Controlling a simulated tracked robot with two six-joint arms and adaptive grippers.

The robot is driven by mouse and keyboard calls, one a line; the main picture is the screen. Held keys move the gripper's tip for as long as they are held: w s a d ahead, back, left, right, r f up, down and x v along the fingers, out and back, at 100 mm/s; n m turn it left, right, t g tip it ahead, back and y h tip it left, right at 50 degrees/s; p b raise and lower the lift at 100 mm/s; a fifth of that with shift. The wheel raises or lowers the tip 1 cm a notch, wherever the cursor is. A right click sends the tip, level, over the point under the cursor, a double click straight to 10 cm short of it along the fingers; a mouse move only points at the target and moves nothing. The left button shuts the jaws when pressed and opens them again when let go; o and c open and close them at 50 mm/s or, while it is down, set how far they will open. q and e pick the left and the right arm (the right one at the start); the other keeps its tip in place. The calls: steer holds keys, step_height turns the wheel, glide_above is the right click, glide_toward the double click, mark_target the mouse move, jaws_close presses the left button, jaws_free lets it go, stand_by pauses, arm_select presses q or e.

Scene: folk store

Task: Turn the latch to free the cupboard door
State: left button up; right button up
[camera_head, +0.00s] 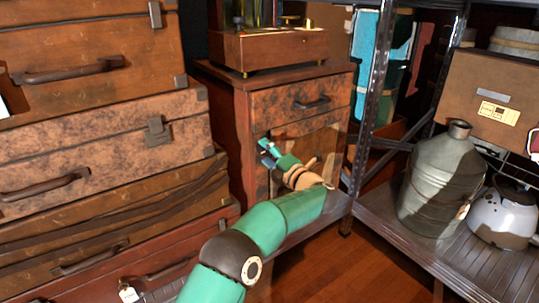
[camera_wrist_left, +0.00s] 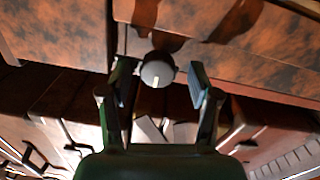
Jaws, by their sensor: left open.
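The wooden cupboard (camera_head: 240,130) stands in the middle of the head view, with a drawer on top and its door (camera_head: 327,146) below. My left arm reaches in front of the door, and my left gripper (camera_head: 266,150) is at the door's left side. In the left wrist view a round grey latch knob (camera_wrist_left: 157,72) with a pale mark on it sits between the open fingertips of my left gripper (camera_wrist_left: 160,82). Gaps show on both sides of the knob. In the head view the knob cannot be made out. My right gripper is not in view.
Stacked suitcases (camera_head: 100,160) stand close on the left. A metal shelf (camera_head: 480,262) on the right holds a grey-green can (camera_head: 440,185) and an enamel kettle (camera_head: 503,210). The shelf post (camera_head: 378,85) rises beside the cupboard. Some wooden floor (camera_head: 340,262) is bare.

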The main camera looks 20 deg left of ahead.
arm_select(q)
steer(key=v, duration=1.1)
steer(key=shift+s+d, duration=0.2)
steer(key=shift+d, duration=0.05)
